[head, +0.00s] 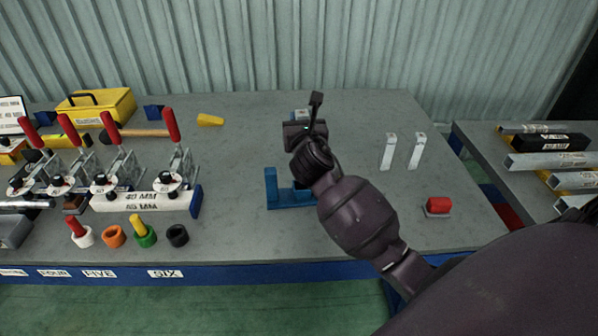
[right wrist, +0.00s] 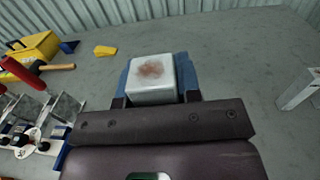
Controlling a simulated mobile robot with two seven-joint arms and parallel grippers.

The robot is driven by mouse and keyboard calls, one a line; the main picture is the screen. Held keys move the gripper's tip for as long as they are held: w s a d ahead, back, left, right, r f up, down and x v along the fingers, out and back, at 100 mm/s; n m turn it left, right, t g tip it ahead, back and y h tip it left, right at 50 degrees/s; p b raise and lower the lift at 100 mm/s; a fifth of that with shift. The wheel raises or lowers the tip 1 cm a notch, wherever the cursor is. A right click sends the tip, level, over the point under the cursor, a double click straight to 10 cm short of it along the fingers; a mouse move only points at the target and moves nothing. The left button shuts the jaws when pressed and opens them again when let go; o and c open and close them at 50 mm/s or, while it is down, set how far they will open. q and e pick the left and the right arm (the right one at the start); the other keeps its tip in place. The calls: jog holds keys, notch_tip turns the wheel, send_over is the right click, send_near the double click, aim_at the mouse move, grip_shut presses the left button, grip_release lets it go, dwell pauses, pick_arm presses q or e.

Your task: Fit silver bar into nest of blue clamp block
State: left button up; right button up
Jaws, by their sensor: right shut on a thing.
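My right gripper (head: 305,130) is shut on a silver bar (right wrist: 151,78), which sits between its two dark fingers. In the right wrist view the bar's pale end face has a rusty brown patch. Blue surfaces (right wrist: 182,72) show on both sides of the bar; I cannot tell whether they touch it. In the head view a blue block with raised ends (head: 290,197) stands on the table just in front of the gripper, partly hidden by my right arm. The gripper hides most of the bar there, so its seating cannot be told. My left gripper is not in view.
Two upright pale bars (head: 388,152) and a red block (head: 438,205) stand to the right. Red-handled toggle clamps (head: 120,150), coloured rings (head: 113,236) and a yellow toolbox (head: 97,107) are on the left. The table between them (head: 235,150) is largely clear.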

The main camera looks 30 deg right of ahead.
notch_tip(320, 180, down, 14)
jog(key=b, duration=0.4)
jog(key=shift+b, duration=0.35)
jog(key=o, duration=1)
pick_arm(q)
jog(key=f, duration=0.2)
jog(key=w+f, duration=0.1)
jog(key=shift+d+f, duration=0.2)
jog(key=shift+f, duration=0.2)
